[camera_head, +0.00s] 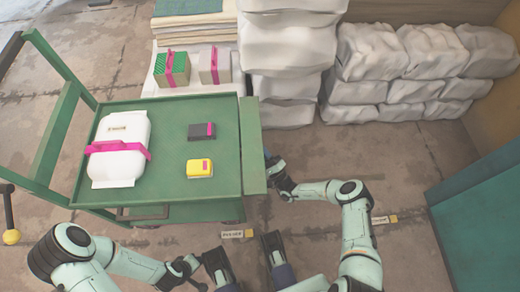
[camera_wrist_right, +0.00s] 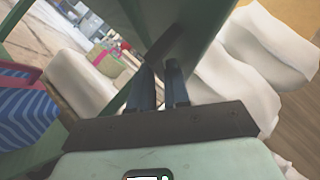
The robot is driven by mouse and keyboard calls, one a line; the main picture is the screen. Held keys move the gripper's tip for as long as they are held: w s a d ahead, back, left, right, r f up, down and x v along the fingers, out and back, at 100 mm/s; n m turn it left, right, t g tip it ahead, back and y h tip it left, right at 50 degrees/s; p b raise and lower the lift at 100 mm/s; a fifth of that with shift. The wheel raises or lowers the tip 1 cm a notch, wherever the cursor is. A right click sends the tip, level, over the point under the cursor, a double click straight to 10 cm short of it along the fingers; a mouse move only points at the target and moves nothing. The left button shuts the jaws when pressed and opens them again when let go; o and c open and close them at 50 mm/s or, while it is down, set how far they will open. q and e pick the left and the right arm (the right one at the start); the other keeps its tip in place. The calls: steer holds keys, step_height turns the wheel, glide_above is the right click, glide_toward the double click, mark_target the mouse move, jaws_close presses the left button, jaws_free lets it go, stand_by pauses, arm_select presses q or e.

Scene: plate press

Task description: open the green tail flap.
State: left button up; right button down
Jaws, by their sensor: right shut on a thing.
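The green cart (camera_head: 165,106) stands at the left in the head view. Its green tail flap (camera_head: 253,150) is a narrow panel along the cart's right edge; I cannot tell its exact angle. My right gripper (camera_head: 270,163) is at the flap's outer edge, its fingertips partly hidden by the flap. In the right wrist view the right gripper (camera_wrist_right: 160,80) is shut on the green flap (camera_wrist_right: 185,40), which rises between and beyond the fingers. My left gripper (camera_head: 188,268) is low in front of the cart, apart from it and too small to read.
On the cart lie a white pack with a pink strap (camera_head: 118,160), a dark box (camera_head: 201,131) and a yellow box (camera_head: 199,168). White sacks (camera_head: 370,55) are stacked behind. A teal block (camera_head: 490,215) stands at the right.

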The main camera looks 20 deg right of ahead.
steer(key=shift+a+f+y, duration=0.15)
steer(key=shift+a+y, duration=0.15)
steer(key=shift+a, duration=0.35)
steer(key=c, duration=1.2)
jaws_free()
steer(key=shift+w+a, duration=0.1)
arm_select(q)
steer(key=shift+a, duration=0.1)
arm_select(e)
steer(key=shift+s+d+f, duration=0.1)
steer(key=shift+s+d, duration=0.1)
steer(key=shift+d, duration=0.1)
arm_select(q)
steer(key=w, duration=0.1)
steer(key=w+r+p, duration=0.1)
steer(key=w+r+t, duration=0.1)
steer(key=shift+d+r, duration=0.25)
arm_select(e)
steer(key=v, duration=1.3)
steer(key=shift+a+r, duration=0.1)
steer(key=shift+r, duration=0.2)
